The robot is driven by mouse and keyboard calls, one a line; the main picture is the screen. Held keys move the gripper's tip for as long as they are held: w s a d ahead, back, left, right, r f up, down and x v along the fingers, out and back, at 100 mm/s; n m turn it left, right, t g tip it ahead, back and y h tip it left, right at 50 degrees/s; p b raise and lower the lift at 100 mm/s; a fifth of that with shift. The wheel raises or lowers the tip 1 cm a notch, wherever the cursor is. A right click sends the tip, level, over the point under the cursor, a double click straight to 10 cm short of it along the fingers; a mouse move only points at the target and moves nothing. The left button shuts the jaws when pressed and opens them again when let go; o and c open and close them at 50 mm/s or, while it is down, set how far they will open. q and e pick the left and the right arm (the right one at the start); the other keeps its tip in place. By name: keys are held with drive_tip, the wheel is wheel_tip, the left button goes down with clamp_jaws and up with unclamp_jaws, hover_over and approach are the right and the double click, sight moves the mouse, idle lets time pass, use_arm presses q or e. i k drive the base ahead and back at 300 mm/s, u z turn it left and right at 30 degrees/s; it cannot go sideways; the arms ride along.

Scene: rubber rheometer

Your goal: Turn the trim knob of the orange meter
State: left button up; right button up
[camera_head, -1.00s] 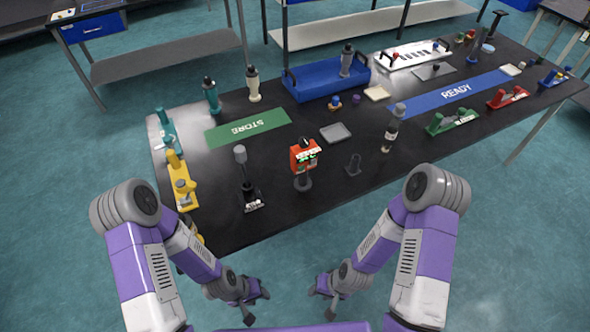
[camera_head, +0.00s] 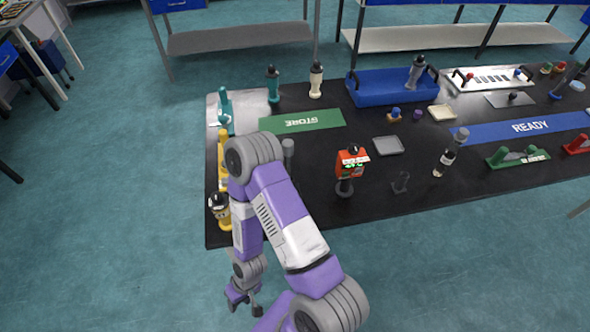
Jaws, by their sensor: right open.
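The orange meter (camera_head: 352,165) stands upright on a dark round base on the black table, right of centre. Its lit display faces me, and a dark knob (camera_head: 353,149) sits on its top. My right gripper (camera_head: 243,302) is open and empty. It hangs low in front of the table's near edge, to the left of the meter and well apart from it. My right arm crosses in front of the table's left part. My left gripper is out of the picture.
A dark holder (camera_head: 400,184) and a dark bottle (camera_head: 444,164) stand right of the meter; a grey tray (camera_head: 388,146) lies behind. My arm partly hides a grey-topped tool (camera_head: 288,150) and yellow device (camera_head: 222,160). The table in front of the meter is clear.

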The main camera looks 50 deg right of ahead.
sight(353, 149)
drive_tip(key=u, duration=1.2)
drive_tip(key=k, duration=1.85)
drive_tip(key=z, duration=1.5)
